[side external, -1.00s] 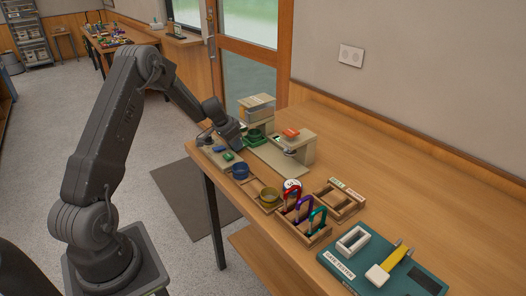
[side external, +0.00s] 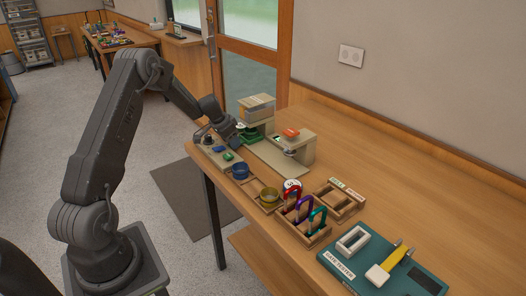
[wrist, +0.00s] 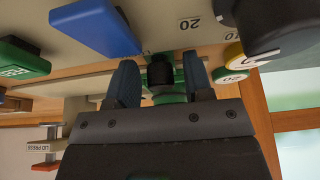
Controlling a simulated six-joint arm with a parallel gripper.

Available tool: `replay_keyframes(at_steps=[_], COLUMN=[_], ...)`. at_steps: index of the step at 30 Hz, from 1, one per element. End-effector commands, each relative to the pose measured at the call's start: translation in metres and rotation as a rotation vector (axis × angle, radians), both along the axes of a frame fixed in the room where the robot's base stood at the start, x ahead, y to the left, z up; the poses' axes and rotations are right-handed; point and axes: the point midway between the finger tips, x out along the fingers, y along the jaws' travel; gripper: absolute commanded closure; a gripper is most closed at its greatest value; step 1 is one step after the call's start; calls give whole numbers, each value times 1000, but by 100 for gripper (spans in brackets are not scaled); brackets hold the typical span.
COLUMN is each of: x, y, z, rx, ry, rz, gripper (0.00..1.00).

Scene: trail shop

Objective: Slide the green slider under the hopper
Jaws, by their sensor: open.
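The hopper (side external: 257,103) is a clear-sided box with tan contents on a cream stand at the back left of the table. Green parts (side external: 250,134) show low beside its stand, close to my gripper (side external: 222,136). In the wrist view, a green piece with a black knob, which looks like the green slider (wrist: 170,97), sits between the two fingers of my gripper (wrist: 160,84). The fingers are open on either side of the knob. Whether they touch it I cannot tell. The slider's far end is hidden.
A blue block (wrist: 98,25) and a green block (wrist: 20,60) lie nearby. A dark round part (wrist: 278,25) is close on the right. The lid press (side external: 291,132) stands right of the hopper. A carabiner rack (side external: 303,228) and gate tester (side external: 385,265) are further right.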

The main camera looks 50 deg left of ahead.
Motion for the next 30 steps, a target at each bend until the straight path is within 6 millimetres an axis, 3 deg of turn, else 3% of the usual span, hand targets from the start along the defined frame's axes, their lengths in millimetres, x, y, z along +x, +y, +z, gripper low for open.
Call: replay_keyframes(at_steps=[30], x=[0], y=[0], z=[54], rx=[0], ry=[0], rz=[-1], gripper=[53])
